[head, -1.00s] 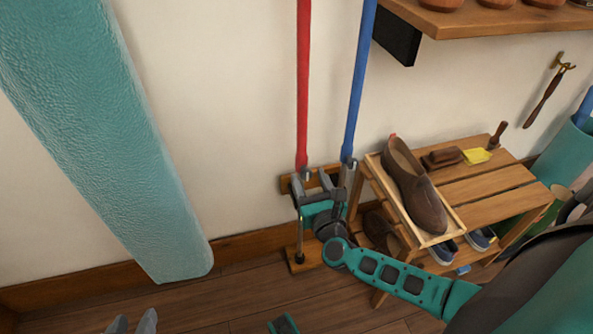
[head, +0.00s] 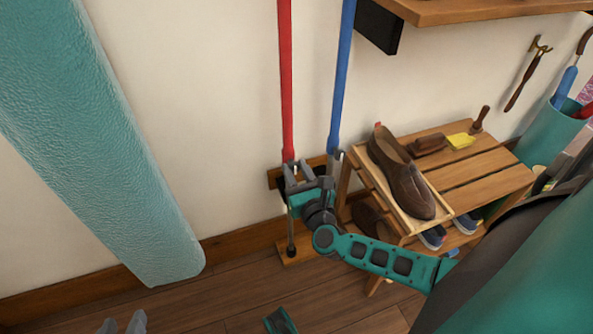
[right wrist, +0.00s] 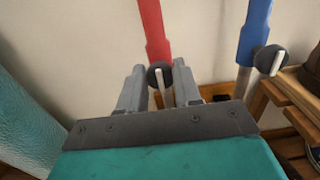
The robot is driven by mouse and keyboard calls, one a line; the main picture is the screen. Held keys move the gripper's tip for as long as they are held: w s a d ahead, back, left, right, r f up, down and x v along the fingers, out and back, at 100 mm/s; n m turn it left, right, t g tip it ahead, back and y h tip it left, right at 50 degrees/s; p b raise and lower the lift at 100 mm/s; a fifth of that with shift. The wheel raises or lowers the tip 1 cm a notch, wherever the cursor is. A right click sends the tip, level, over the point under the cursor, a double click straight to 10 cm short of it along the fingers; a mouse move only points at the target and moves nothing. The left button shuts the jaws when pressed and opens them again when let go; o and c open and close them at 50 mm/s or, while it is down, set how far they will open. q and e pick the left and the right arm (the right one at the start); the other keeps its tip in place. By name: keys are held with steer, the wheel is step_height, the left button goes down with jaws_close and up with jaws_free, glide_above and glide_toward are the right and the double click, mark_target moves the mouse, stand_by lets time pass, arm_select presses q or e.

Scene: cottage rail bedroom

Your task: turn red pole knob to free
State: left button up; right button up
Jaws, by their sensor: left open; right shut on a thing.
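The red pole (head: 286,80) stands against the wall, and its lower end shows in the right wrist view (right wrist: 154,30). Its dark round knob (right wrist: 159,75) has a pale lever standing nearly upright, tilted slightly. My right gripper (head: 307,171) is at the foot of the red pole. In the right wrist view my right gripper (right wrist: 160,88) has one finger on each side of the knob and is shut on it. The fingers partly hide the knob in the head view. My left gripper (head: 122,323) is open and empty at the bottom edge, far from the pole.
A blue pole (head: 341,75) with a similar knob (right wrist: 268,60) stands close on the right. A slatted wooden rack (head: 475,180) with a brown shoe (head: 405,180) is beside it. A teal padded board (head: 100,150) leans at left. A wall shelf (head: 450,10) juts out above.

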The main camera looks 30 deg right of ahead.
steer(key=shift+c, duration=0.9)
